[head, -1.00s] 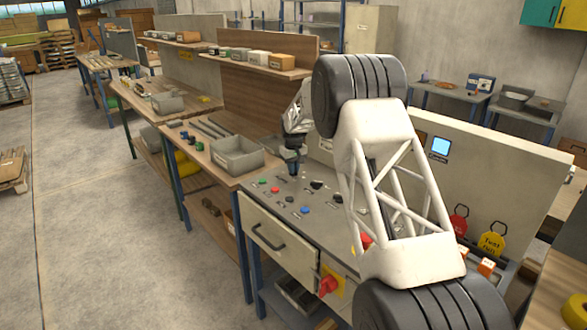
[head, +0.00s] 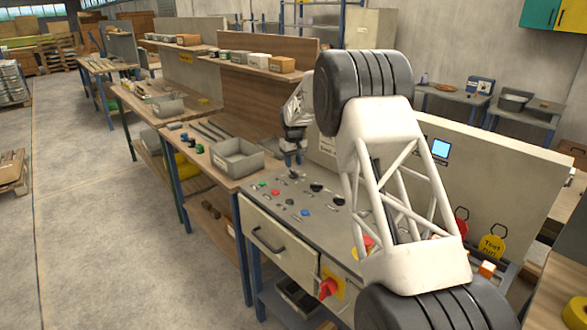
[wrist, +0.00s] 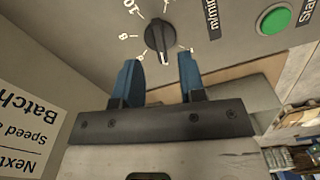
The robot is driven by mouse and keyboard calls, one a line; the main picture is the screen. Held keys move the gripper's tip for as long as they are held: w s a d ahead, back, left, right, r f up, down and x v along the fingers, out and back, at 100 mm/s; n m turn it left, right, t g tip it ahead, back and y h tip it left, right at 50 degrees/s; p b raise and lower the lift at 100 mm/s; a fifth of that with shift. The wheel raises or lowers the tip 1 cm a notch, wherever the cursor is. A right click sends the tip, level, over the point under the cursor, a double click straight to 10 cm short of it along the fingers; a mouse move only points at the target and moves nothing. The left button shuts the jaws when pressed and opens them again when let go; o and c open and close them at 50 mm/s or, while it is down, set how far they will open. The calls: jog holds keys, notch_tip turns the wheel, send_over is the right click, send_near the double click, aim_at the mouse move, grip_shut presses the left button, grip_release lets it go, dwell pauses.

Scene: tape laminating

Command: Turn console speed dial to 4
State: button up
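The speed dial (wrist: 157,36) is a black knob with a white mark, ringed by printed numbers including 8 and 10 and labelled "m/min". The mark points toward my gripper's side; the number there cannot be read. My gripper (wrist: 157,62) has two blue fingers spread apart, one to each side of the dial's near end, with nothing held. I cannot tell whether they touch it. In the head view my gripper (head: 290,158) is above the far left part of the console (head: 270,205), close to a black knob (head: 293,175).
A green start button (wrist: 276,18) sits beside the dial. A white card (wrist: 28,125) with upside-down "Batch" and "Speed" text is at the wrist view's left. The console also bears a red button (head: 275,192), a blue button (head: 305,212) and other knobs. A grey bin (head: 237,160) stands left.

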aim_at(294, 172)
jog(key=shift+r, duration=1.9)
jog(key=shift+s+d+r, duration=0.15)
jog(key=shift+s+r, duration=0.05)
jog(key=shift+r, duration=0.05)
jog(key=s+d+r+m, duration=0.1)
jog(key=s+d+r, duration=0.5)
jog(key=s, duration=0.5)
jog(key=s+d+r+m+t, duration=0.1)
jog(key=s+d+r, duration=0.5)
jog(key=s, duration=0.5)
jog(key=s+d+r+m, duration=0.1)
jog(key=s+d+r, duration=0.5)
jog(key=s, duration=0.5)
jog(key=s+d+f+m, duration=0.1)
jog(key=s+d+f, duration=0.1)
jog(key=s, duration=1.1)
jog(key=s+d+f+m+t, duration=0.1)
jog(key=s+d+f, duration=0.1)
jog(key=s, duration=1.1)
jog(key=s+d+f+m, duration=0.1)
jog(key=s+d+f, duration=0.1)
jog(key=s, duration=1.1)
jog(key=shift+d+t, duration=0.3)
jog(key=shift+d, duration=0.15)
